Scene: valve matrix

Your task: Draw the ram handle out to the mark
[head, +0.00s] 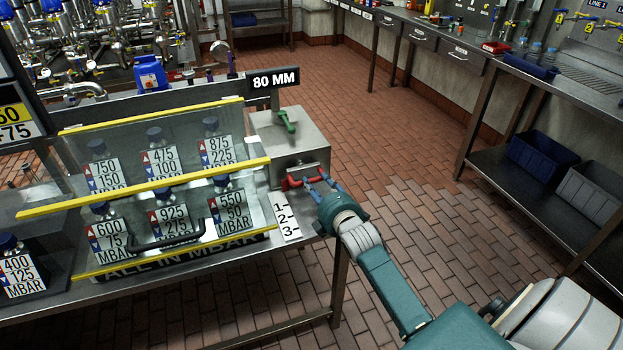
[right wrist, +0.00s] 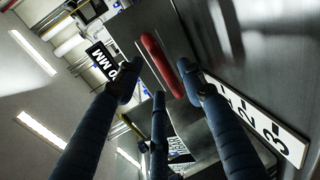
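The red handle (head: 298,182) sits on the front of the metal block (head: 290,145) at the table's right end. In the right wrist view the red handle (right wrist: 160,66) lies between the spread blue fingers. My right gripper (head: 318,187) is at the handle's right part, with its fingers open around it; gaps show in the wrist view (right wrist: 158,72). I cannot tell whether any finger touches the handle. A white strip numbered 1, 2, 3 (head: 285,217) lies in front of the block, and shows in the wrist view (right wrist: 262,125). My left gripper is not in view.
A sign reading 80 MM (head: 275,78) stands behind the block, which has a green lever (head: 287,122) on top. Clear panels with yellow edges (head: 145,188) cover several labelled bottles on the left. Brick floor (head: 400,130) is open to the right, before a side bench (head: 560,80).

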